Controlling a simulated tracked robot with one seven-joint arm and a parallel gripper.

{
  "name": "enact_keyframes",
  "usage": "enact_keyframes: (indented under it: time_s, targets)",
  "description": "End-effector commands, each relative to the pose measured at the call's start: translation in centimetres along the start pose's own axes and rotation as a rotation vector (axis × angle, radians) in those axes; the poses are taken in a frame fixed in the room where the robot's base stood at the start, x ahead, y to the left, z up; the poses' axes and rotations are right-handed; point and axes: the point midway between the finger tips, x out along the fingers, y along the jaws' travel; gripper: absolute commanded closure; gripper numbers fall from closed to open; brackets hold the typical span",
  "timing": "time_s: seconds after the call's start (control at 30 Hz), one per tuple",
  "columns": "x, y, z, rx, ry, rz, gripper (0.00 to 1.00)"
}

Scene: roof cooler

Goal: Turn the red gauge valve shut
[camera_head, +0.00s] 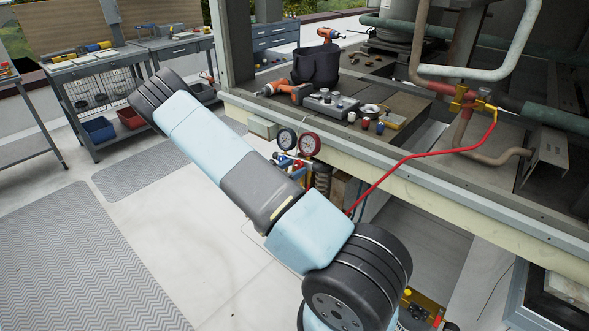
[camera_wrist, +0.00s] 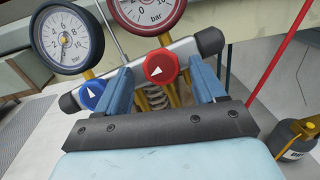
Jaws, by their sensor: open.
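The red gauge valve (camera_wrist: 160,67) is a red knob with a white arrow mark, on a silver manifold under a red-rimmed gauge (camera_wrist: 146,8). My gripper (camera_wrist: 162,82) is open in the wrist view, with one blue finger on each side of the red knob. I cannot tell whether the fingers touch it. A blue knob (camera_wrist: 92,95) sits to the left, outside the left finger, under a dark-rimmed gauge (camera_wrist: 66,38).
A red hose (camera_head: 400,160) runs from a brass fitting down past the manifold. A valve block and an orange drill (camera_head: 290,92) lie on the ledge above. A dark grey cylinder (camera_wrist: 294,140) stands at lower right in the wrist view. A workbench (camera_head: 95,75) stands at the back left.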

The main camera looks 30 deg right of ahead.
Motion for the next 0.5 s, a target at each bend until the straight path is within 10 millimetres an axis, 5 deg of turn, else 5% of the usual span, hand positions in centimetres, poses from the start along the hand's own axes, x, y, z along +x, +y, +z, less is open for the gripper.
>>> enact_keyframes:
  time_s: [0.5]
  targets:
    - [0.00, 0.04, 0.01, 0.000, 0.000, 0.001, 0.76]
